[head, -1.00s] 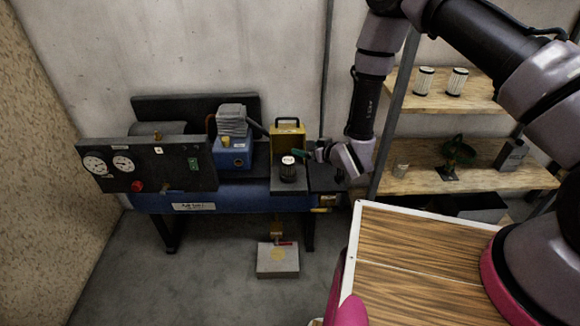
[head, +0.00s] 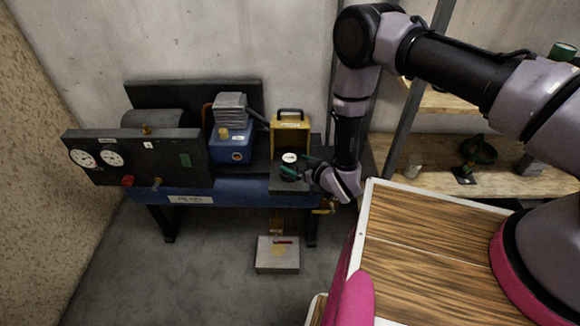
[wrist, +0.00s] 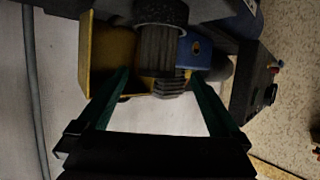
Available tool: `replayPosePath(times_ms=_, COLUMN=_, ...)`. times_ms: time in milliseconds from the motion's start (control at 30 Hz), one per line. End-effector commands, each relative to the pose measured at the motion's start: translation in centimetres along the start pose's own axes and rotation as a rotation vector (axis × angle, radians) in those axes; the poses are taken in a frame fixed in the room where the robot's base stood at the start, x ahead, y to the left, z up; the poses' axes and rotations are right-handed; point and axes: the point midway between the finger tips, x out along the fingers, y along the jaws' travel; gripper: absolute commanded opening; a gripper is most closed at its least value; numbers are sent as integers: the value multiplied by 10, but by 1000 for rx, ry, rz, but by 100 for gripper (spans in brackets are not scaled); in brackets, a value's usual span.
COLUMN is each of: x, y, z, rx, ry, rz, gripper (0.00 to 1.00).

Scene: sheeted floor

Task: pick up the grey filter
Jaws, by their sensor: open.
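The grey filter (head: 289,158), a short dark cylinder with a pale round top, stands on a black ledge (head: 283,185) at the right end of the blue compressor bench. In the wrist view its ribbed grey side and dark end (wrist: 160,45) show at the top centre. My gripper (head: 301,167) is open, its green fingers at the filter in the head view. In the wrist view the open fingers (wrist: 160,76) point toward the filter, one on either side of its line, with nothing gripped. Whether they touch it, I cannot tell.
A yellow box (head: 290,124) stands just behind the filter, and a blue unit (head: 231,148) with grey fins stands to its left. A gauge panel (head: 140,160) is farther left. Wooden shelves (head: 425,180) stand right. A grey block (head: 277,262) lies on the floor below.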

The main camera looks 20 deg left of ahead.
Motion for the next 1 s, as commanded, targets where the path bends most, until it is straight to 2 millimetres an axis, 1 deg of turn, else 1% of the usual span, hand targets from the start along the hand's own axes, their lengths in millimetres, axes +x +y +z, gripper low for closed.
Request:
replayPosePath(times_ms=167, x=19, y=2, z=0, rx=-3, ry=1, rz=-2, gripper=100)
replayPosePath(times_ms=300, x=40, y=4, z=0, rx=-1, ry=1, rz=-2, gripper=100)
replayPosePath(times_ms=400, x=50, y=5, z=0, rx=-1, ry=0, rz=-1, gripper=100)
replayPosePath(times_ms=667, x=53, y=5, z=0, rx=1, ry=-1, rz=0, gripper=100)
replayPosePath(times_ms=700, x=53, y=5, z=0, rx=1, ry=-1, rz=0, gripper=92)
replayPosePath(times_ms=767, x=53, y=5, z=0, rx=1, ry=-1, rz=0, gripper=69)
replayPosePath(times_ms=800, x=53, y=5, z=0, rx=1, ry=-1, rz=0, gripper=54)
replayPosePath(times_ms=867, x=53, y=5, z=0, rx=1, ry=-1, rz=0, gripper=31)
replayPosePath(times_ms=900, x=53, y=5, z=0, rx=1, ry=-1, rz=0, gripper=16)
replayPosePath(times_ms=933, x=53, y=5, z=0, rx=1, ry=-1, rz=0, gripper=7)
replayPosePath(times_ms=1000, x=53, y=5, z=0, rx=1, ry=0, rz=0, gripper=7)
